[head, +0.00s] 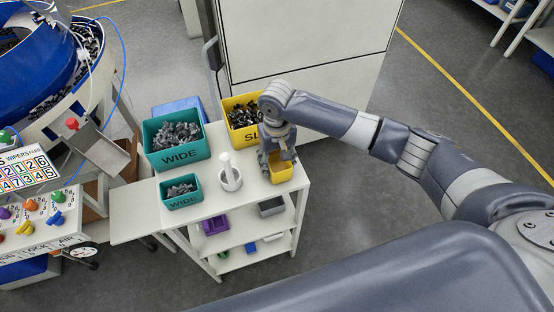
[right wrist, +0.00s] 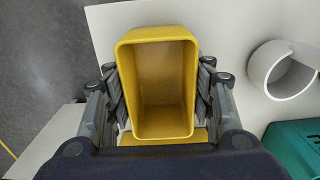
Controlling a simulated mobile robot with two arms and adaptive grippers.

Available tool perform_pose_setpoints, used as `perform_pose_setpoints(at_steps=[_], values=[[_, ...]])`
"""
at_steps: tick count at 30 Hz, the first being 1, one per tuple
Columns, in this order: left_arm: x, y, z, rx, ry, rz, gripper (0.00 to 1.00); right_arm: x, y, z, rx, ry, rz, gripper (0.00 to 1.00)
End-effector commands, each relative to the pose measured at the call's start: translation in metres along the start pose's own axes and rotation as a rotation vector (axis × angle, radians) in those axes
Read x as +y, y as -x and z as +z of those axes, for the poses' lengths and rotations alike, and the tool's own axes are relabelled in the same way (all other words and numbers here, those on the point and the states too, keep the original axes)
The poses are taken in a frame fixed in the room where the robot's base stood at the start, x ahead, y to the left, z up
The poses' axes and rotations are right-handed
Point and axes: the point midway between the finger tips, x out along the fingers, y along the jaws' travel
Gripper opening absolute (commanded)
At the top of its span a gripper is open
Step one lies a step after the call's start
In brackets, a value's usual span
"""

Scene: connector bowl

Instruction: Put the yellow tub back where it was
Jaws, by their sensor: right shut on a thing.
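The small yellow tub (head: 282,174) is at the right end of the white cart's top, in front of the larger yellow bin (head: 240,104). It also shows in the right wrist view (right wrist: 160,38), upright and empty inside. My right gripper (head: 272,162) is shut on the tub, with a finger on each of its sides (right wrist: 160,95). I cannot tell whether the tub's base touches the cart top (head: 225,205). My left gripper is not in view.
A blue bin (head: 178,106) is behind. The cart's front right top is clear. A white cabinet (head: 300,45) stands behind.

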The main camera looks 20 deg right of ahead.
Motion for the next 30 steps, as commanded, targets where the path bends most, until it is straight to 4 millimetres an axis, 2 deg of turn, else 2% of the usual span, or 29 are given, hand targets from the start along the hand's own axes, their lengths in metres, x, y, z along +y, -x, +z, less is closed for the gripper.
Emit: perform_pose_setpoints(at_steps=[11,12,14,15,25,30], values=[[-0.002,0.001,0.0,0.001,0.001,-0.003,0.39,0.0,-0.005,0.0,0.0,0.0,-0.001,0.25],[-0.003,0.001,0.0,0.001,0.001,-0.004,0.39,0.0,-0.005,0.0,0.001,0.0,0.0,0.54],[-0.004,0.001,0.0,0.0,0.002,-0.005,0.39,0.0,-0.005,0.0,0.001,0.0,0.0,0.68],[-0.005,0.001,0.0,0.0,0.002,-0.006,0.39,0.0,-0.005,0.0,0.001,0.0,0.0,0.7],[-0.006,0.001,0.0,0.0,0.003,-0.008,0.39,0.0,-0.004,-0.001,0.002,0.0,0.0,0.7],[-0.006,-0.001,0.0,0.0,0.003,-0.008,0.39,0.0,0.013,-0.002,0.004,-0.001,-0.002,0.7]])
